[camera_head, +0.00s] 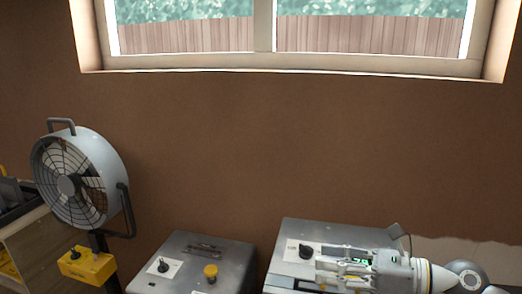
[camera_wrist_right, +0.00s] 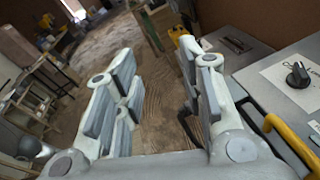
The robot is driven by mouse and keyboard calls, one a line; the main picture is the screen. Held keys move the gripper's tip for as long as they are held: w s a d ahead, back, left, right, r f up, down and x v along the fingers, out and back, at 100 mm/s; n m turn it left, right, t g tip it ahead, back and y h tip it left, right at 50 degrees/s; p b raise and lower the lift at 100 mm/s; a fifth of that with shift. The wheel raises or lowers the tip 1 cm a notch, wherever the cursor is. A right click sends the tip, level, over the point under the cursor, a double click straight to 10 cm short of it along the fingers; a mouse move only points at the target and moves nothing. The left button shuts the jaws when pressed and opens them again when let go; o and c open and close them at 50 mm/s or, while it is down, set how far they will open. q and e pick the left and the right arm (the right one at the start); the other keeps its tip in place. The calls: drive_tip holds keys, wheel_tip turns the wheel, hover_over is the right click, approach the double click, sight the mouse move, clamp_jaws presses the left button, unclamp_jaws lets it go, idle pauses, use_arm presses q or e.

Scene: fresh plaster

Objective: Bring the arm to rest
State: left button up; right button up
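My right gripper (camera_head: 328,267) reaches in from the right in the head view, in front of the right grey metal box (camera_head: 300,236). It covers part of that box's top. In the right wrist view the same gripper (camera_wrist_right: 157,75) has its two fingers apart, with nothing between them. The floor shows through the gap. A grey box with a dark knob (camera_wrist_right: 298,75) and a yellow handle (camera_wrist_right: 291,142) lies beside the fingers on the right. I cannot tell whether the gripper touches it. My left gripper is not in view.
A second grey box (camera_head: 228,254) with a knob and yellow button stands at lower middle. A round fan (camera_head: 70,186) with a yellow control box (camera_head: 87,266) stands left of it. A brown wall and window (camera_head: 262,60) lie behind. The wrist view shows open wooden floor (camera_wrist_right: 155,115).

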wheel_tip(320, 180, up, 3)
drive_tip(key=w+d+m+t+h, duration=0.25)
drive_tip(key=m+t, duration=0.95)
drive_tip(key=m, duration=0.6)
drive_tip(key=s+d+f+m+g+h, duration=0.15)
drive_tip(key=d+f+m+h, duration=0.25)
drive_tip(key=f+m+h, duration=0.4)
drive_tip(key=s+d+f+m+g+h, duration=0.1)
drive_tip(key=s+d+f+m+h, duration=0.1)
drive_tip(key=d+f+m+h, duration=0.45)
drive_tip(key=s+a+f+m+g+y, duration=0.1)
drive_tip(key=s+a+f+m+g, duration=0.2)
drive_tip(key=s+f+m+g, duration=0.5)
drive_tip(key=s+a+f+m+g+y, duration=0.1)
drive_tip(key=s+a+f+m+g, duration=0.3)
drive_tip(key=s+f, duration=0.85)
drive_tip(key=s+d+f+g, duration=0.1)
drive_tip(key=s+f, duration=0.1)
drive_tip(key=f, duration=1)
drive_tip(key=s+f+g, duration=0.1)
drive_tip(key=s+f, duration=0.2)
drive_tip(key=f, duration=1)
drive_tip(key=s+d+f+g, duration=0.1)
drive_tip(key=s+d+f, duration=0.2)
drive_tip(key=s+f, duration=1.2)
drive_tip(key=shift+s, duration=0.65)
